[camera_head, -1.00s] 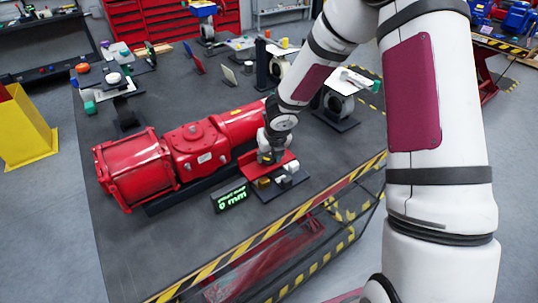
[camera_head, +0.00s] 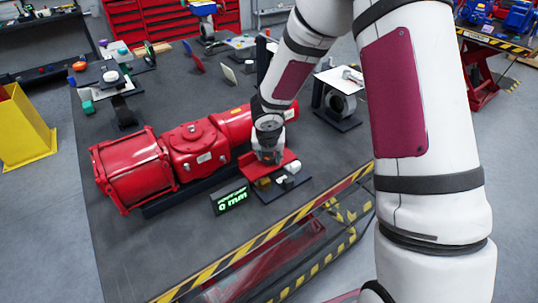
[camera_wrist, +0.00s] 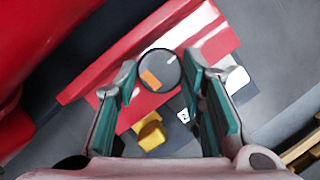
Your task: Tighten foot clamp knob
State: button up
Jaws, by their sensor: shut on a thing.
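In the head view my gripper (camera_head: 268,156) is down at the red foot bracket (camera_head: 290,158), at the right front of the red valve actuator (camera_head: 195,150). The knob is hidden there by my gripper. The red bracket also shows in the wrist view (camera_wrist: 110,68).
A small display (camera_head: 231,200) with green digits reading 0 mm stands in front of the bracket. A yellow block (camera_wrist: 150,132) and white blocks (camera_head: 291,167) sit close by. The black table (camera_head: 130,262) has clear room at the front left and a striped edge.

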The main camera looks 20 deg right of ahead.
jog(key=o, duration=1.1)
jog(key=shift+o, duration=0.2)
jog(key=shift+r, duration=0.1)
jog(key=shift+s+r, duration=0.1)
jog(key=shift+r, duration=0.15)
jog(key=v, duration=0.7)
jog(key=shift+s+r, duration=0.1)
